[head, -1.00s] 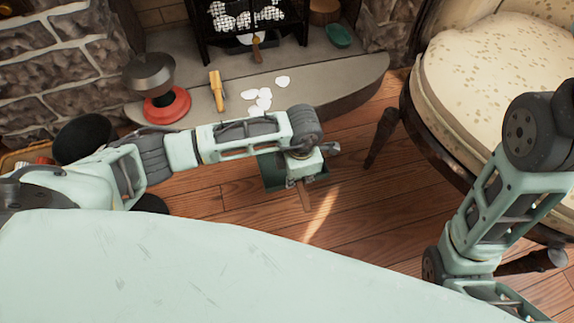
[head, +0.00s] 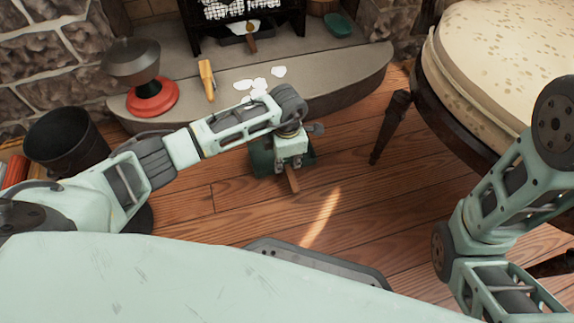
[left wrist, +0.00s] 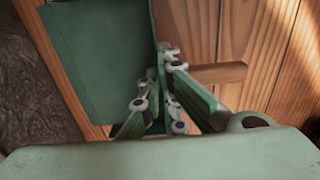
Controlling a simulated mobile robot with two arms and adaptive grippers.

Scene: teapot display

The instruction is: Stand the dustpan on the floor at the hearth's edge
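The dustpan (head: 264,160) is dark green with a wooden handle (head: 292,179). In the head view it is over the wooden floor just in front of the hearth (head: 215,109), its handle pointing towards me. My left gripper (head: 289,155) is over the root of the handle and hides part of the pan. In the left wrist view the pan (left wrist: 108,60) lies to the left, and the handle (left wrist: 218,73) comes out beside the fingers, which look closed on its root. I cannot tell whether the pan touches the floor. My right arm shows at right; its gripper is out of view.
A yellow-handled tool (head: 207,80), white patches (head: 259,84) and a red-based dark object (head: 152,95) are on the hearth. Floor between dustpan and chair is clear.

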